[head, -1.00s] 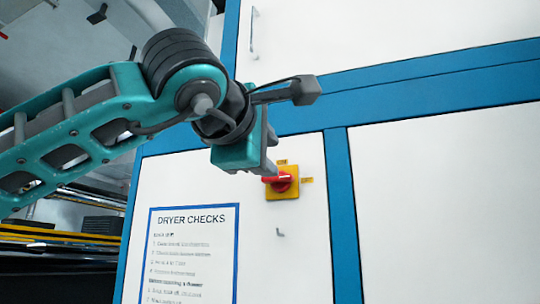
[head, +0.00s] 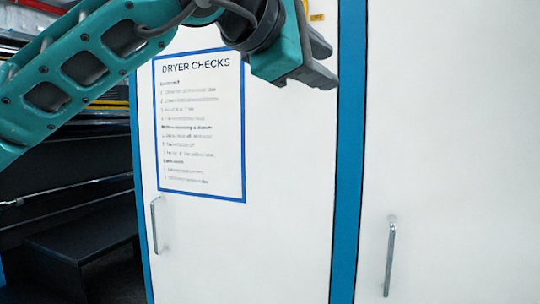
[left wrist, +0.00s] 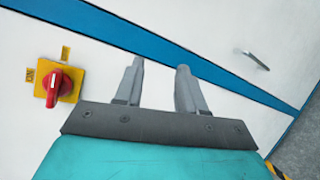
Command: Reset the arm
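My left gripper (head: 322,64) is in front of the white dryer cabinet door, at the top of the head view. In the left wrist view its two grey fingers (left wrist: 160,68) stand apart with nothing between them. A red rotary knob (left wrist: 58,84) on a yellow plate (left wrist: 70,90) sits on the white panel left of the fingers, apart from them. In the head view the gripper and the frame's top edge hide most of this switch; a small yellow label (head: 316,17) shows. My right gripper is in neither view.
A blue-framed "DRYER CHECKS" sign (head: 200,125) is on the door. Metal handles stand out on the left door (head: 157,225) and right door (head: 390,255). Dark steps (head: 85,240) are at the lower left. The space before the lower doors is clear.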

